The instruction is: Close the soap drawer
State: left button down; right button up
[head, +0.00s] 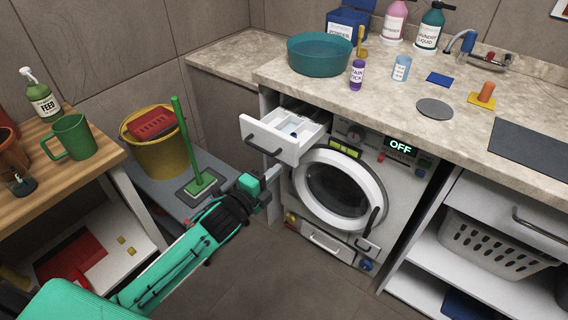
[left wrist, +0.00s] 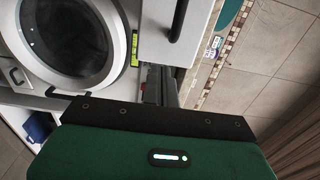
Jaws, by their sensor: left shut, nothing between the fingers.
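The soap drawer (head: 272,139) is a white drawer at the top left of the washing machine (head: 398,180). It stands pulled out, with its compartments showing from above. Its dark bar handle (head: 262,141) is on the front face; the handle also shows at the top of the left wrist view (left wrist: 178,20). My left gripper (head: 273,174) is shut and empty, just below and in front of the drawer front in the head view. Its fingers also show in the left wrist view (left wrist: 160,86). I cannot tell whether they touch the drawer. My right gripper is not in view.
The washer's round door (head: 340,190) is shut, just right of my left gripper. The marble-look counter (head: 400,105) overhangs above, holding a teal basin (head: 318,55) and bottles. A yellow bucket (head: 158,155) and green-handled brush (head: 185,135) stand to the left.

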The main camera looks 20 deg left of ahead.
aim_at(291, 157)
pick_arm(q)
jog(key=x, duration=0.3)
jog(key=shift+w+d, duration=0.1)
jog(key=shift+w, duration=0.15)
jog(key=shift+w+d, duration=0.15)
jog(key=shift+w, duration=0.3)
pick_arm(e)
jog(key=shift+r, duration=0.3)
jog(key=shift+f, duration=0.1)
